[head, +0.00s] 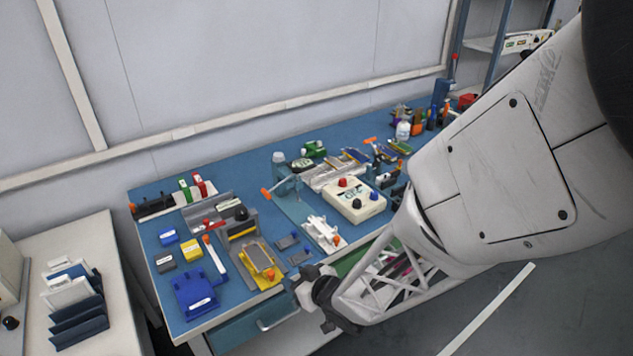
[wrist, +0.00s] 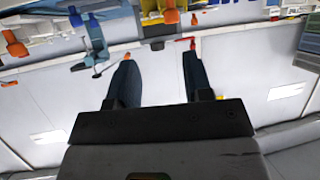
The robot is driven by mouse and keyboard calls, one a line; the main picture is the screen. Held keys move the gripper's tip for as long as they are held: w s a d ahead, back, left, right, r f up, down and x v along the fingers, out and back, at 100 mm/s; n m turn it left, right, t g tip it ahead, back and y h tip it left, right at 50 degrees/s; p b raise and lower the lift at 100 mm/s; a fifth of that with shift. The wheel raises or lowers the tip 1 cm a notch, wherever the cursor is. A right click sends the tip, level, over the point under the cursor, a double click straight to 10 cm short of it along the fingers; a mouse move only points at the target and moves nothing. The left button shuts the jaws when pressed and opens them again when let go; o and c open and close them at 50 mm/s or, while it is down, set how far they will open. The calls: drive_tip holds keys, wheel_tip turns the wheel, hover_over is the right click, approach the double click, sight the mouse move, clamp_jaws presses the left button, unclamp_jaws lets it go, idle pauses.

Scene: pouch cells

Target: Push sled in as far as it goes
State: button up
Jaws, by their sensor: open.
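The sled (head: 260,258) looks like the flat grey plate on a yellow base at the front of a grey fixture (head: 241,229) with a black knob. It sticks out of the fixture toward the bench's front edge, with an orange spot at its near end. How far it reaches inside is hidden. My gripper shows in the wrist view (wrist: 158,62) with its two dark fingers apart and nothing between them. In the head view the end of my arm is at the bench's front edge, right of the sled and apart from it; the fingertips are not clear there.
A blue holder (head: 199,294) and a white stick with an orange end (head: 214,256) are left of the sled. Small grey blocks (head: 289,241) lie right of it. A white cradle (head: 321,233) and a cream control box (head: 354,201) stand farther right. A drawer handle (head: 278,318) juts out below.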

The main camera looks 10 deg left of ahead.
sight(271, 272)
drive_tip(key=shift+s+a+f+y, duration=0.35)
drive_tip(key=shift+s+a+y, duration=0.05)
drive_tip(key=shift+s+a, duration=0.1)
drive_tip(key=shift+w+a, duration=0.15)
drive_tip(key=shift+x, duration=3.75)
drive_tip(key=shift+f, duration=0.2)
clamp_jaws()
